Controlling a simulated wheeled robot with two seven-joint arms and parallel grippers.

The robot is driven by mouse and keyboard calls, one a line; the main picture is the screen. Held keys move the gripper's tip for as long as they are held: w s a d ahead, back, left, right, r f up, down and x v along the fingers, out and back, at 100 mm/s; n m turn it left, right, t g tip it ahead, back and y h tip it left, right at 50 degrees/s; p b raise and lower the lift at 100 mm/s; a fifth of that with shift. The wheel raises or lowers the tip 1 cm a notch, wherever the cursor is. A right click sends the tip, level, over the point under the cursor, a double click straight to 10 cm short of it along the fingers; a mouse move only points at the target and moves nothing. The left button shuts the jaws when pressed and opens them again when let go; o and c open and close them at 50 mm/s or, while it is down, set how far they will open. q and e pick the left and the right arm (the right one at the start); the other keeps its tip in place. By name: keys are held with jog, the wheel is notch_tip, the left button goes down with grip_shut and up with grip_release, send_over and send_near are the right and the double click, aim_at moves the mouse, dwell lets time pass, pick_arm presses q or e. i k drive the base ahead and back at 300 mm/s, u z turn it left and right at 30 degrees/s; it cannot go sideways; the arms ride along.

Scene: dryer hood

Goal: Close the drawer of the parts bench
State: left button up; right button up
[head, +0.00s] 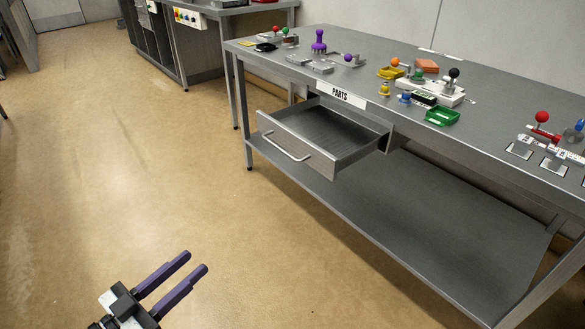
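The parts bench (455,135) is a long grey metal table with a lower shelf, standing at the right. Its drawer (300,148) hangs under the top below the "PARTS" label (340,94) and is pulled well out. The drawer looks empty, and its bar handle (286,147) is on the front face. My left gripper (198,261) is at the bottom left, over the floor, in front of the drawer and apart from it. Its two purple fingers are spread with a gap and hold nothing. My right gripper is not in view.
Small parts stand on the bench top, among them a purple stamp-like piece (319,42), a green tray (442,116) and a red-knobbed lever (541,118). Another bench (215,12) stands at the back. The floor (130,150) between my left gripper and the drawer is clear.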

aim_at(327, 135)
jog(key=u, duration=0.75)
jog(key=i, duration=0.85)
jog(key=z, duration=1.2)
